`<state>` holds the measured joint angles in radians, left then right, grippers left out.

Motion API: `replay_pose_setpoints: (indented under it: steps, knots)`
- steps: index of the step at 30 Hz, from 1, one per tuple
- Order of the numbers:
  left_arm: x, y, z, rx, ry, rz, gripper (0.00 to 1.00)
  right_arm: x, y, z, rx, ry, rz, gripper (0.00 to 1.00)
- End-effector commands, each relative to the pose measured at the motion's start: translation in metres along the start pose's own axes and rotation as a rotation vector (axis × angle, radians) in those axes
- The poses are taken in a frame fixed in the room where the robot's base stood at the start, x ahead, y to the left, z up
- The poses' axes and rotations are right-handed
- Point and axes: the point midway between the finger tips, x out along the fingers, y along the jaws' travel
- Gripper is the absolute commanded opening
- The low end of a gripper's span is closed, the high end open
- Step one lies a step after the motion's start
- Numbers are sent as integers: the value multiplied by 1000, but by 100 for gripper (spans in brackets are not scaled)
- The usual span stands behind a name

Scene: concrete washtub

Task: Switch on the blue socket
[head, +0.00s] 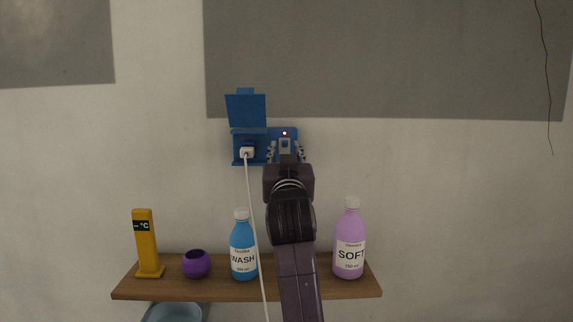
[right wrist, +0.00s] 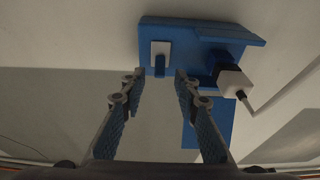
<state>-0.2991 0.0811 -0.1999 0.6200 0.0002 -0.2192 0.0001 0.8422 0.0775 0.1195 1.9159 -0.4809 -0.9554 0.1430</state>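The blue socket (head: 240,140) is on the wall with its lid (head: 246,108) raised. A white plug (head: 247,152) with a white cord is in its left part. A small red light (head: 285,133) glows on the right part. My right gripper (head: 286,150) is in front of that right part and hides much of it. In the right wrist view, the blue socket (right wrist: 208,33) carries a white switch plate with a blue rocker (right wrist: 160,64). My right gripper (right wrist: 159,75) is open and empty, its fingertips apart on either side of the rocker. I cannot tell whether they touch it. My left gripper is not in view.
Below is a wooden shelf (head: 190,291) with a yellow thermometer stand (head: 146,245), a purple pot (head: 196,264), a blue WASH bottle (head: 243,250) and a pink SOFT bottle (head: 349,242). The white cord (head: 254,215) hangs left of my right arm.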

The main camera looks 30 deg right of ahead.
Motion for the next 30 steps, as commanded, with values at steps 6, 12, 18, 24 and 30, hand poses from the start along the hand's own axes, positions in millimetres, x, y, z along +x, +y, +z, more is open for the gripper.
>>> replay_pose_setpoints:
  steps: [6,12,18,24,30]
  knots:
    - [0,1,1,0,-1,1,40,-46,-1,0,2,0,-2,29]
    - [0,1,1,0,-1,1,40,-79,-1,1,1,-1,-2,29]
    - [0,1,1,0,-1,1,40,-93,0,0,1,-1,1,29]
    - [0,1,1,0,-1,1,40,-95,0,0,0,-1,1,29]
    - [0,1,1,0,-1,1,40,-95,0,0,0,0,0,29]
